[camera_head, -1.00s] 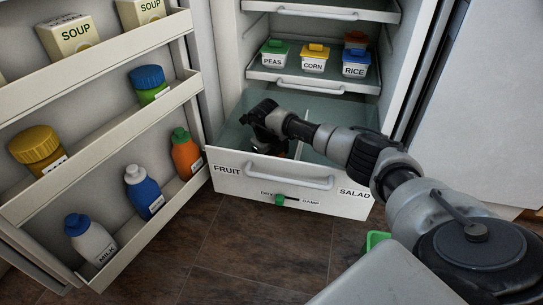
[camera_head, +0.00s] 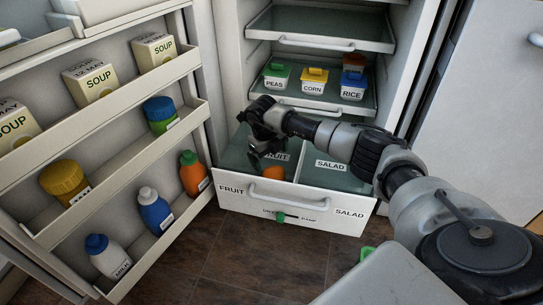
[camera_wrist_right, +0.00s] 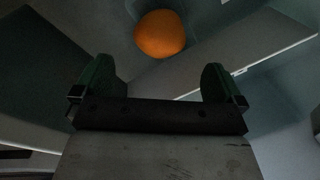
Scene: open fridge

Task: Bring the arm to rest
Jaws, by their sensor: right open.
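My right arm reaches in from the right in the head view. Its right gripper (camera_head: 262,150) hangs over the fruit side of the open bottom drawer (camera_head: 292,202). In the right wrist view the gripper (camera_wrist_right: 160,85) is open, with its two green-padded fingers wide apart and nothing between them. An orange (camera_head: 273,173) lies in the fruit compartment, just below and beside the gripper in the head view. The orange also shows beyond the fingertips in the right wrist view (camera_wrist_right: 160,33), apart from them. My left gripper is not in view.
Tubs of peas (camera_head: 276,77), corn (camera_head: 314,81) and rice (camera_head: 353,86) stand on the shelf above the drawer. The open door at left holds soup cartons (camera_head: 153,53), a milk bottle (camera_head: 107,256) and other bottles. The salad compartment (camera_head: 335,175) looks empty.

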